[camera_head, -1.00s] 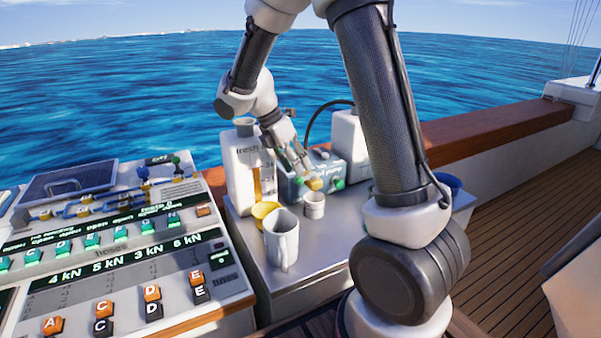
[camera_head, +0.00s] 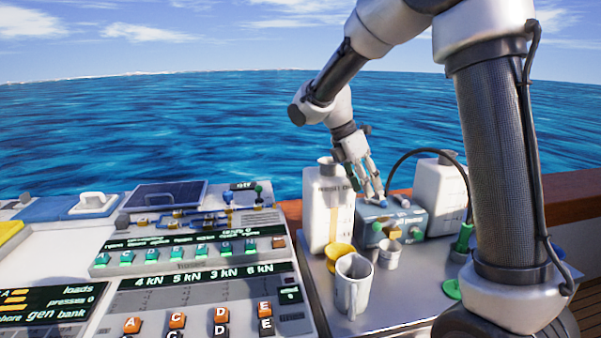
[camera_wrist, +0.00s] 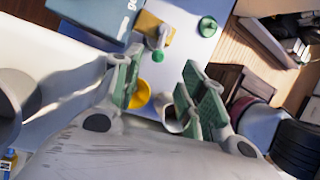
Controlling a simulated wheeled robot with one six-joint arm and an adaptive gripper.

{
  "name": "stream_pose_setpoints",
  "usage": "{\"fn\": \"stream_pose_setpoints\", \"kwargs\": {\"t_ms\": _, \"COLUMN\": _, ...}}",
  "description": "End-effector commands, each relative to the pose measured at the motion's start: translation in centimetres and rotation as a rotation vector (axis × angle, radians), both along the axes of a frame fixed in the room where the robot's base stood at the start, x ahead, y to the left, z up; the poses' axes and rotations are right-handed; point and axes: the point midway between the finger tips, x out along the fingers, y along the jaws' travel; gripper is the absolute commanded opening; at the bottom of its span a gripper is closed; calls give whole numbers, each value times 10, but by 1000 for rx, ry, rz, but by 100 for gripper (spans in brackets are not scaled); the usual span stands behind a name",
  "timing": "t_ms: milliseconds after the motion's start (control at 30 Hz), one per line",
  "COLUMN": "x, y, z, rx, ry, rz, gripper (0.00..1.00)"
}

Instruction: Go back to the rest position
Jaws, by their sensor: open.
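My gripper (camera_head: 375,190) is open and empty in the head view. Its fingers point down just above a teal box (camera_head: 408,222) with yellow and green knobs on its front. In the wrist view my two green-padded fingers (camera_wrist: 160,88) stand apart, with nothing held between them. Beyond them show the box's blue-grey top (camera_wrist: 95,15), a yellow funnel-like piece (camera_wrist: 140,94) and a green disc (camera_wrist: 208,26). The rest position itself is not marked in any view.
A white jug (camera_head: 322,215) stands left of the box, another (camera_head: 440,190) behind it to the right. A large mug (camera_head: 352,285) and a small cup (camera_head: 389,254) stand in front. A labelled button panel (camera_head: 190,290) is at left. Open sea lies beyond.

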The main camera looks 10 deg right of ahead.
Motion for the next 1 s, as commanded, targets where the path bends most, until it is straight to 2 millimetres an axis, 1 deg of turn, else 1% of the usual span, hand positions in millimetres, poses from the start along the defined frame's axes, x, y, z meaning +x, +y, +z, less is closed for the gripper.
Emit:
{"fn": "stream_pose_setpoints", "kwargs": {"t_ms": 133, "x": 1, "y": 1, "z": -1, "rx": -6, "ry": -49, "rz": -95, "gripper": 41}}
{"fn": "stream_pose_setpoints", "kwargs": {"t_ms": 200, "x": 0, "y": 3, "z": -5, "rx": -3, "ry": -86, "rz": -185, "gripper": 41}}
{"fn": "stream_pose_setpoints", "kwargs": {"t_ms": 267, "x": -7, "y": 6, "z": -13, "rx": 1, "ry": -111, "rz": -280, "gripper": 41}}
{"fn": "stream_pose_setpoints", "kwargs": {"t_ms": 300, "x": -13, "y": 7, "z": -19, "rx": 2, "ry": -128, "rz": -350, "gripper": 41}}
{"fn": "stream_pose_setpoints", "kwargs": {"t_ms": 367, "x": -26, "y": 8, "z": -23, "rx": 10, "ry": -162, "rz": -466, "gripper": 41}}
{"fn": "stream_pose_setpoints", "kwargs": {"t_ms": 467, "x": -53, "y": 6, "z": -20, "rx": 40, "ry": -238, "rz": -688, "gripper": 41}}
{"fn": "stream_pose_setpoints", "kwargs": {"t_ms": 500, "x": -65, "y": 4, "z": -16, "rx": 56, "ry": -269, "rz": -777, "gripper": 41}}
{"fn": "stream_pose_setpoints", "kwargs": {"t_ms": 667, "x": -111, "y": -8, "z": 1, "rx": 129, "ry": -378, "rz": -1103, "gripper": 41}}
{"fn": "stream_pose_setpoints", "kwargs": {"t_ms": 767, "x": -143, "y": -16, "z": 12, "rx": 193, "ry": -445, "rz": -1306, "gripper": 41}}
{"fn": "stream_pose_setpoints", "kwargs": {"t_ms": 800, "x": -157, "y": -20, "z": 17, "rx": 224, "ry": -472, "rz": -1385, "gripper": 41}}
{"fn": "stream_pose_setpoints", "kwargs": {"t_ms": 900, "x": -192, "y": -29, "z": 26, "rx": 310, "ry": -533, "rz": -1549, "gripper": 41}}
{"fn": "stream_pose_setpoints", "kwargs": {"t_ms": 1000, "x": -219, "y": -36, "z": 34, "rx": 394, "ry": -587, "rz": -1630, "gripper": 41}}
